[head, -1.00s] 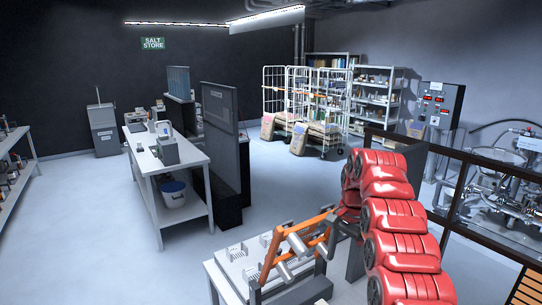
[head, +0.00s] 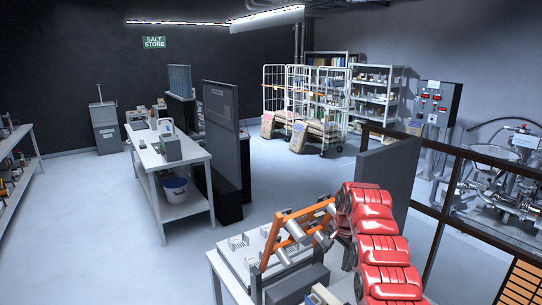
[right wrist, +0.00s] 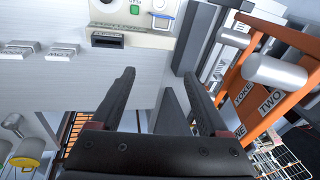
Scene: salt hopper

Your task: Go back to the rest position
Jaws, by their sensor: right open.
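My right arm shows in the head view as red segments, with its gripper end mostly hidden beside the orange frame. In the right wrist view my right gripper (right wrist: 158,77) has its two black fingers wide apart, with nothing between them. The orange frame (head: 283,226) with grey cylinders stands on a bench at the bottom of the head view. In the right wrist view the frame (right wrist: 228,97) is to the right of the fingers, with labels reading YOKE and TWO. My left gripper is not in view.
A white device with a green button (right wrist: 135,22) lies ahead of the fingers. A dark upright panel (head: 388,178) stands behind my right arm. A white bench (head: 186,148) and wire trolleys (head: 300,95) are farther off.

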